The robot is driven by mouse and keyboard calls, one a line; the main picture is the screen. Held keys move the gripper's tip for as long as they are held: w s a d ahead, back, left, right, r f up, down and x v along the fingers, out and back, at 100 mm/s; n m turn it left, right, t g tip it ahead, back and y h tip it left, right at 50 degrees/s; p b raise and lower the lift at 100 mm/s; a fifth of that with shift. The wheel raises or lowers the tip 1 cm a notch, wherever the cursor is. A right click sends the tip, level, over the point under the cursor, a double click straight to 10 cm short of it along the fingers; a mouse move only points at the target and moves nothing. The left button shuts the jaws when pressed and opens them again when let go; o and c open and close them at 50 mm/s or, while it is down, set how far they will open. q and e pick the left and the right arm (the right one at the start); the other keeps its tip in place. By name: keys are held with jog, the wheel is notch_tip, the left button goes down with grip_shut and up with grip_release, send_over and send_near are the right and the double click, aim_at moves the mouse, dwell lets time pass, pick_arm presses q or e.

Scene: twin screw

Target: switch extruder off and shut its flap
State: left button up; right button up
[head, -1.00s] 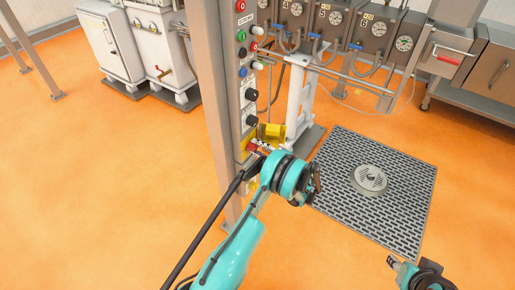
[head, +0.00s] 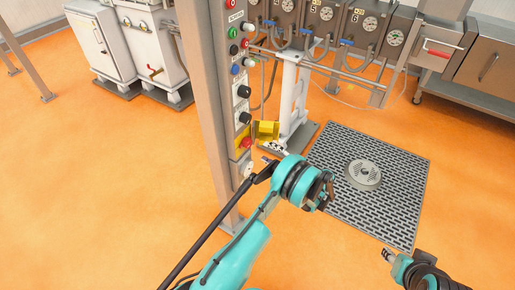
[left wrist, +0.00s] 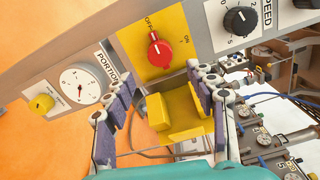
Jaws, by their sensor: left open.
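The red rotary switch (left wrist: 158,50) sits on a yellow plate (left wrist: 124,45) marked OFF and ON. Its pale pointer mark is turned toward OFF. The switch also shows in the head view (head: 245,143), low on the post's panel. The yellow flap (left wrist: 185,117) stands open, swung out beside the plate, so the switch is uncovered; it also shows in the head view (head: 266,130). My left gripper (left wrist: 160,80) is open and empty, its fingers either side of the flap in the picture; contact cannot be told. My right gripper (head: 388,255) is at the lower right, away from the panel.
A black SPEED knob (left wrist: 240,20) and a PORTION dial (left wrist: 82,84) flank the switch, with a small yellow knob (left wrist: 41,103) further left. Gauges and pipes (head: 330,35) stand behind. A floor grate (head: 390,150) lies right of the post (head: 205,110). The orange floor is open.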

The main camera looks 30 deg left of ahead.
pick_arm(q)
jog(key=shift+s+d, duration=0.15)
jog(key=shift+d, duration=1.6)
jog(key=s+a+r+t+h, duration=0.1)
jog(key=s+r+h, duration=0.25)
jog(key=r, duration=0.45)
jog(key=s+a+r+t+h, duration=0.1)
jog(key=s+r+t+h, duration=0.1)
jog(key=r+h, duration=0.45)
jog(key=s+d+r+n+t+h, duration=0.1)
jog(key=s+d+h, duration=0.3)
jog(key=s, duration=0.7)
jog(key=s+d+r+n+t+h, duration=0.1)
jog(key=s+d+n+t+h, duration=0.1)
jog(key=s+d+h, duration=0.2)
jog(key=s+d, duration=0.3)
jog(key=s, duration=0.4)
jog(key=shift+s+d+r, duration=0.2)
jog(key=shift+s+r, duration=0.05)
jog(key=shift+c, duration=0.2)
